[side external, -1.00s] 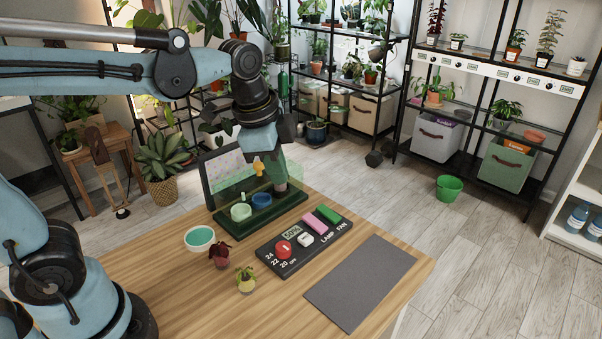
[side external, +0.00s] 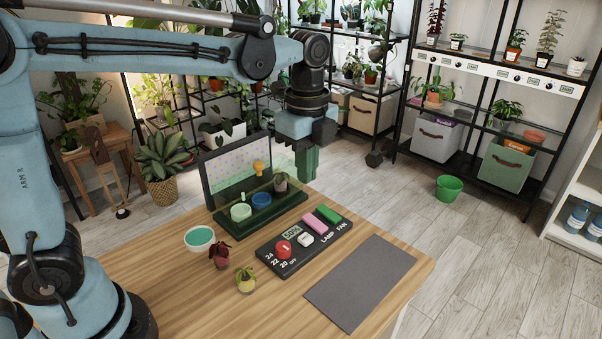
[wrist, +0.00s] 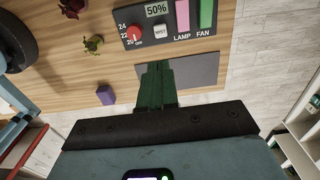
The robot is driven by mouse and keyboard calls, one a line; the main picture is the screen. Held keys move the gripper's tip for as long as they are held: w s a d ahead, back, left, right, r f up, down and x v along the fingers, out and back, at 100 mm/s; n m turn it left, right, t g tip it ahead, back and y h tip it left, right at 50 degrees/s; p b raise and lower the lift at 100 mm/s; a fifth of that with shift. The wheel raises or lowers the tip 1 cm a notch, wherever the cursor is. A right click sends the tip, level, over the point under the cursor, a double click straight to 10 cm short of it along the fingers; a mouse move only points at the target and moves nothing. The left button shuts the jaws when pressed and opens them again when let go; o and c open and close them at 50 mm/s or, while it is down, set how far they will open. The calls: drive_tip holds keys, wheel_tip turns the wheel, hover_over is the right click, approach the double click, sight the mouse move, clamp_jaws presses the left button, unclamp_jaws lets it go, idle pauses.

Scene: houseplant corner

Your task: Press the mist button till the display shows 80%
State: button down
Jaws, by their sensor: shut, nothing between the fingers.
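The dark control panel (side external: 302,243) lies on the wooden table. Its display (wrist: 157,9) reads 50% in the wrist view, and the display also shows in the side view (side external: 291,232). The white mist button (wrist: 161,31) is labelled MIST and sits right of a red dial (wrist: 134,34); in the side view the button (side external: 306,239) also shows beside the dial. My gripper (side external: 306,175) has its green fingers together, pointing down, raised and apart from the panel. In the wrist view my gripper (wrist: 156,68) appears over the grey mat, below the button in the picture.
Pink lamp (side external: 328,214) and green fan (side external: 341,226) switches flank the button's right side. A green tray (side external: 237,230) with cups and a clear pane stands behind the panel. Small potted plants (side external: 245,279), a bowl (side external: 199,238) and a grey mat (side external: 360,283) lie nearby. A purple block (wrist: 105,94) shows too.

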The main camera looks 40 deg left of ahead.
sight(306, 237)
wheel_tip(306, 237, down, 14)
idle(0.7)
drive_tip(key=shift+f, duration=1)
wheel_tip(306, 237, up, 14)
drive_tip(key=shift+r, duration=0.2)
idle(0.9)
drive_tip(key=s+a+f+n+t, duration=0.1)
drive_tip(key=s+a+n+t, duration=0.2)
drive_tip(key=n, duration=0.6)
drive_tip(key=s+a+n+t, duration=0.3)
drive_tip(key=s+n, duration=0.3)
drive_tip(key=n, duration=0.3)
drive_tip(key=shift+s+a+f+t, duration=0.25)
drive_tip(key=shift+f+t, duration=0.15)
drive_tip(key=shift+t, duration=0.2)
